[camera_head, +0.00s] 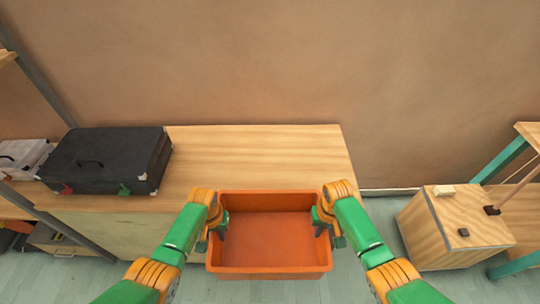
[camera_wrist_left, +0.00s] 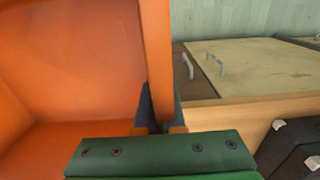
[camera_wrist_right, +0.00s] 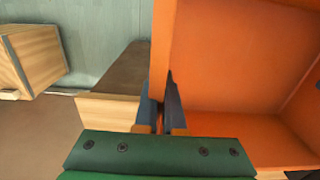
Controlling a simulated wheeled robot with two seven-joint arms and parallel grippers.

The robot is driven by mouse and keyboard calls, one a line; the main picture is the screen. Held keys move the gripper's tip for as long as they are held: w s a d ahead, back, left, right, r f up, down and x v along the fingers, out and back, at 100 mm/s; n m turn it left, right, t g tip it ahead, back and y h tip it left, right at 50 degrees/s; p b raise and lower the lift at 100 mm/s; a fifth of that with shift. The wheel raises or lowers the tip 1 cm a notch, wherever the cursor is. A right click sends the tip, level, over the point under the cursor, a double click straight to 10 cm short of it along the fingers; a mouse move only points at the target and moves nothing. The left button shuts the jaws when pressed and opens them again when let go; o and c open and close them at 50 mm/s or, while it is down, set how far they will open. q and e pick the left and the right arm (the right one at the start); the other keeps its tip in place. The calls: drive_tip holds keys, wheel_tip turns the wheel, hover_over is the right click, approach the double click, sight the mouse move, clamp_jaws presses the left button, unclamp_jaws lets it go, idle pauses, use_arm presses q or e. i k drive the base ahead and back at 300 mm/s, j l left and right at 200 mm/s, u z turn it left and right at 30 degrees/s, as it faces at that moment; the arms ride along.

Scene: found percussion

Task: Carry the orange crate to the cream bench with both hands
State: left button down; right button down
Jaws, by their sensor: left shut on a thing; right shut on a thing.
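The orange crate (camera_head: 270,270) is empty and held between my two grippers in the head view, in front of the bench's near edge and overlapping it in the picture. My left gripper (camera_head: 221,230) is shut on the crate's left wall; the left wrist view shows its fingers (camera_wrist_left: 160,110) on either side of that wall. My right gripper (camera_head: 318,226) is shut on the right wall; its fingers (camera_wrist_right: 162,105) show in the right wrist view. The bench (camera_head: 260,150) has a pale wooden top along the wall. The crate looks roughly level.
A black case (camera_head: 105,160) stands on the bench's left part, with a smaller grey case (camera_head: 22,158) beside it. A wooden box (camera_head: 455,225) stands on the floor at the right. The benchtop right of the black case is clear.

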sight(268, 173)
drive_tip(key=i, duration=1)
